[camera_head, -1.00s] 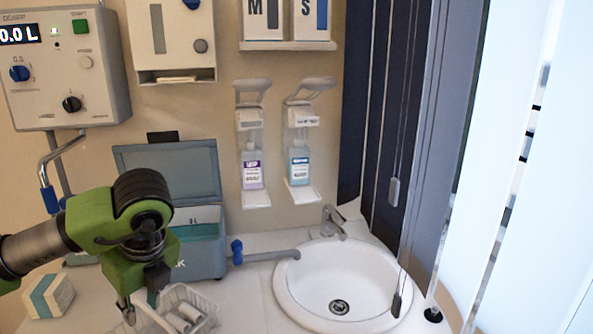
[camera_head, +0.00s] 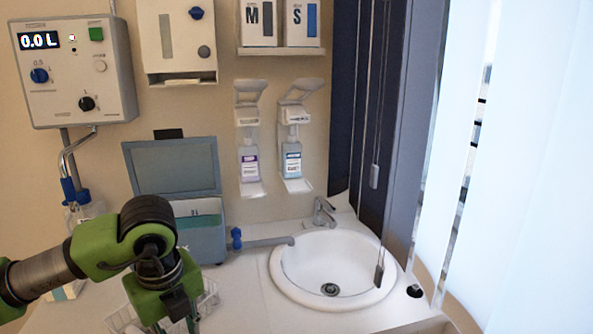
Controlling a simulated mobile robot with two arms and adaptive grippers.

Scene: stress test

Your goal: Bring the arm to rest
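My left gripper (camera_head: 178,318) hangs from the green and black arm (camera_head: 147,245) that comes in from the left. It points down over a white wire basket (camera_head: 208,296) on the counter, at the bottom edge of the picture. Its fingers are partly cut off and dark, so I cannot tell whether they are open or shut, or whether they touch anything. My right arm and gripper are not in view.
A grey-blue box with its lid open (camera_head: 206,238) stands behind the arm. A white sink (camera_head: 333,270) is to the right. Two bottle dispensers (camera_head: 249,165) and a dosing unit (camera_head: 75,70) hang on the wall. Clear counter (camera_head: 245,290) lies between basket and sink.

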